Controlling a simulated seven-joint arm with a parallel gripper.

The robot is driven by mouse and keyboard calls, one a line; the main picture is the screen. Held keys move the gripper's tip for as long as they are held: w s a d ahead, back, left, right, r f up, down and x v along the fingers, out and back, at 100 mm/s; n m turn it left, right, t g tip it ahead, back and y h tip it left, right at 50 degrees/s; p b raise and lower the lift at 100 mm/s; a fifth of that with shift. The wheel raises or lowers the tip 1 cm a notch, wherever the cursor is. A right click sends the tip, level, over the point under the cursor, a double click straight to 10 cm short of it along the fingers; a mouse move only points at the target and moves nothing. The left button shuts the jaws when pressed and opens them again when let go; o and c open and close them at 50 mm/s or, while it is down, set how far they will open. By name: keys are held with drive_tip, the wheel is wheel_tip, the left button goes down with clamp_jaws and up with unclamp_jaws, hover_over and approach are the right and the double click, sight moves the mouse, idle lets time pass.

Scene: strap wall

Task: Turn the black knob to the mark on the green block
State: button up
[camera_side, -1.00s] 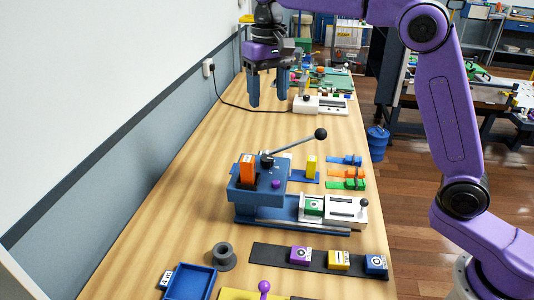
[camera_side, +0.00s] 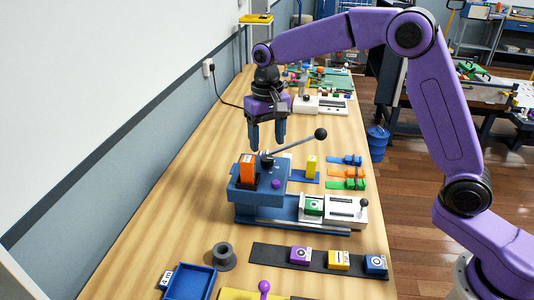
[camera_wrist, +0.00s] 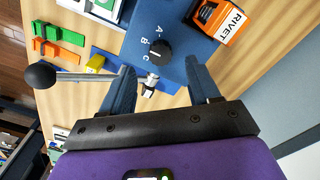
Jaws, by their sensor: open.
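The black knob (camera_wrist: 160,49) sits on top of the blue box (camera_wrist: 182,45), beside the printed letters A, B and C. It also shows small in the side view (camera_side: 266,163), partly crowded by the lever's pivot. The green block (camera_side: 314,207) sits in the white and blue fixture at the box's right. The mark on its top is too small to read in the side view, and I do not make it out in the wrist view. My gripper (camera_side: 267,141) is open and empty, pointing down above the back of the blue box. Its fingertips (camera_wrist: 159,65) straddle the knob area in the wrist view.
A lever with a black ball (camera_side: 320,134) reaches out from the box, close to my fingers. An orange RIVET box (camera_side: 247,169) stands on the blue box, beside the knob. A yellow block (camera_side: 312,163) and coloured clips (camera_side: 349,173) lie to the right.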

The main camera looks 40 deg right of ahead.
sight(267, 158)
drive_tip(key=shift+f, duration=2.5)
drive_tip(key=c, duration=1)
